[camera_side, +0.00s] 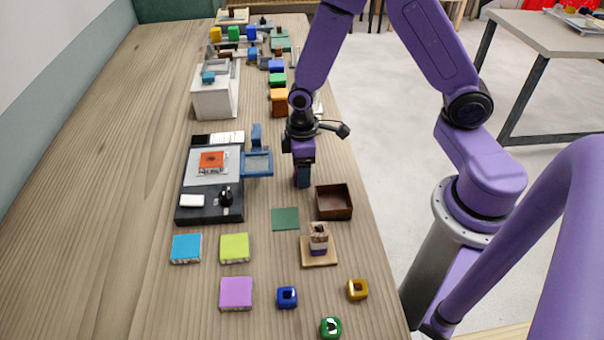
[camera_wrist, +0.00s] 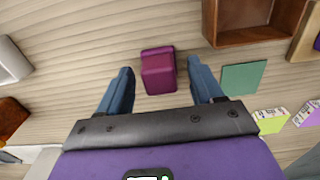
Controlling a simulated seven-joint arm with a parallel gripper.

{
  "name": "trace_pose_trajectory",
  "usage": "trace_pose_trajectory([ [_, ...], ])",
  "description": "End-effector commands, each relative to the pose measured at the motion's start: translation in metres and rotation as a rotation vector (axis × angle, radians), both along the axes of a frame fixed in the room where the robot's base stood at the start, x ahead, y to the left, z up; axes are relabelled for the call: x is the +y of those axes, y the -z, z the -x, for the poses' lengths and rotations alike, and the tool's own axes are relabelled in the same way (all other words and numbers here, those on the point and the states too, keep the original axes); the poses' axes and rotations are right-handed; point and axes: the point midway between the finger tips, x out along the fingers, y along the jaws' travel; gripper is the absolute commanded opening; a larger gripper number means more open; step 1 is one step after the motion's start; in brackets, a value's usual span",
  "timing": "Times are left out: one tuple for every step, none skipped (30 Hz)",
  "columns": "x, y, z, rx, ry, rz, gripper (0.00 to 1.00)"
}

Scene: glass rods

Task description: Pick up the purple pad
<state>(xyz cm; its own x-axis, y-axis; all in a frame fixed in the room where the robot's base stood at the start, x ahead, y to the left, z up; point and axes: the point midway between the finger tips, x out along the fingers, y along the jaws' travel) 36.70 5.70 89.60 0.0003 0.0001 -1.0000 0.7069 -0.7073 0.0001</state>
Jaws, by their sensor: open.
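The purple pad (camera_side: 236,293) lies flat on the table in the side view, near the front. It is beside a blue pad (camera_side: 187,248) and a lime pad (camera_side: 235,247). In the wrist view, a lilac pad (camera_wrist: 309,113) that looks like it shows at the right edge, partly cut off. My gripper (camera_side: 303,180) is above the table, well behind and to the right of the pad, pointing down. In the wrist view its fingers (camera_wrist: 158,85) are apart and empty, with a magenta block (camera_wrist: 158,72) seen between and beyond them.
A brown tray (camera_side: 334,202), a green mat (camera_side: 285,219) and a wooden stand with stacked pieces (camera_side: 319,248) lie between my gripper and the front. Small blue (camera_side: 287,297), gold (camera_side: 357,289) and green (camera_side: 331,327) rings lie right of the pad. A dark board (camera_side: 209,205) stands behind the pads.

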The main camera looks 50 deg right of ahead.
Motion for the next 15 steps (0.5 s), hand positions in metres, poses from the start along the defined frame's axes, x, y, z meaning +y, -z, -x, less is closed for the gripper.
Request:
trace_pose_trajectory([
  [0.0001,-0.0002,-0.0001,0.000,0.000,0.000,0.66],
  [0.0001,-0.0002,-0.0001,0.000,0.000,0.000,0.66],
  [0.0001,-0.0002,-0.0001,0.000,0.000,0.000,0.53],
  [0.0000,-0.0002,0.0000,0.000,0.000,0.000,0.43],
  [0.0000,-0.0002,0.0000,0.000,0.000,0.000,0.33],
  [0.0000,-0.0003,0.0000,0.000,0.000,0.000,0.20],
  [0.0000,-0.0003,0.0000,0.000,0.000,0.000,0.11],
  [0.0000,-0.0003,0.0000,0.000,0.000,0.000,0.11],
  [0.0000,-0.0003,0.0000,0.000,0.000,0.000,0.10],
  [0.0000,-0.0003,0.0000,0.000,0.000,0.000,0.10],
  [0.0000,-0.0003,0.0000,0.000,0.000,0.000,0.10],
  [0.0000,-0.0003,0.0000,0.000,0.000,0.000,0.10],
  [0.0000,-0.0004,0.0000,0.000,0.000,0.000,0.10],
  [0.0000,-0.0004,0.0000,0.000,0.000,0.000,0.10],
  [0.0000,-0.0005,0.0000,0.000,0.000,0.000,0.10],
])
